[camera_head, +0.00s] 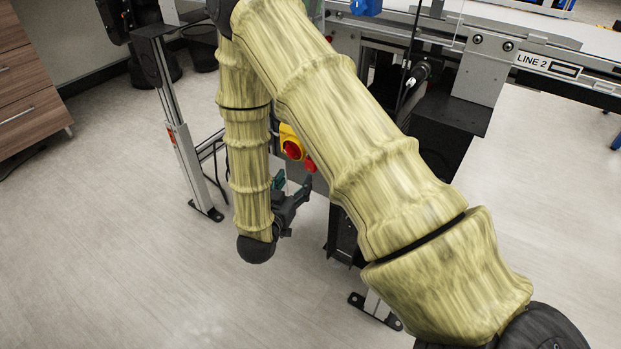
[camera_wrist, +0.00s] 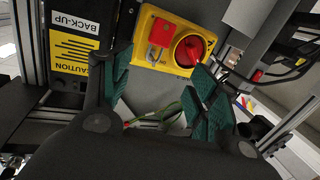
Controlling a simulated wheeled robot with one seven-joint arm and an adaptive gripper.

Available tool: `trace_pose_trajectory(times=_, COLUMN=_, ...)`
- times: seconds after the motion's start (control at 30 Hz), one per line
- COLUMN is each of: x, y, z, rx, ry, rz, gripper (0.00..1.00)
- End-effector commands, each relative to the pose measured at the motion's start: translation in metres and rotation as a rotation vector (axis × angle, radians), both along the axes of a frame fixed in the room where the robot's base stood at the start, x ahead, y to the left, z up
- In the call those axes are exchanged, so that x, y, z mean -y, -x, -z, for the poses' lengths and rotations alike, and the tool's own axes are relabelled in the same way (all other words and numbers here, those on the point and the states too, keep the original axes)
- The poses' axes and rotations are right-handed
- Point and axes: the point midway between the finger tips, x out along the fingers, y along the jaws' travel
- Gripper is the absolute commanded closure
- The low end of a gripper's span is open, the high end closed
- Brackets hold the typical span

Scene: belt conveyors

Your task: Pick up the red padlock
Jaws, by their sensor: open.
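The red padlock (camera_wrist: 161,34) shows in the wrist view at the left of a yellow switch plate (camera_wrist: 147,18), beside a round red knob (camera_wrist: 190,50). A small grey piece sits at its lower end. My gripper (camera_wrist: 159,66) is open, with teal fingers at either side of the picture and nothing between them. The padlock lies beyond the fingertips, apart from them. In the head view my gripper (camera_head: 293,183) is just below the yellow plate (camera_head: 287,133) and its red knob (camera_head: 292,149). A small red shape (camera_head: 310,164) there may be the padlock; I cannot tell.
The conveyor (camera_head: 560,68) marked LINE 2 runs along the upper right. Its metal leg (camera_head: 186,165) stands left of my gripper. A black box (camera_wrist: 76,38) marked BACK-UP and cables (camera_wrist: 290,65) flank the plate. Open floor (camera_head: 130,250) lies at left.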

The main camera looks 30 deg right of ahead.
Motion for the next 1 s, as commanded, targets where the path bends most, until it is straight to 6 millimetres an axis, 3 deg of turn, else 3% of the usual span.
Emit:
trace_pose_trajectory(times=0.03, x=0.001, y=-0.001, z=0.007, rx=0.016, ry=0.011, rz=0.013, gripper=0.40)
trace_pose_trajectory(times=0.37, x=0.008, y=-0.005, z=0.002, rx=0.052, ry=0.045, rz=0.048, gripper=0.40)
trace_pose_trajectory(times=0.7, x=0.044, y=-0.029, z=0.002, rx=0.052, ry=0.044, rz=0.049, gripper=0.40)
trace_pose_trajectory(times=1.0, x=0.060, y=-0.040, z=0.002, rx=0.053, ry=0.043, rz=0.049, gripper=0.40)
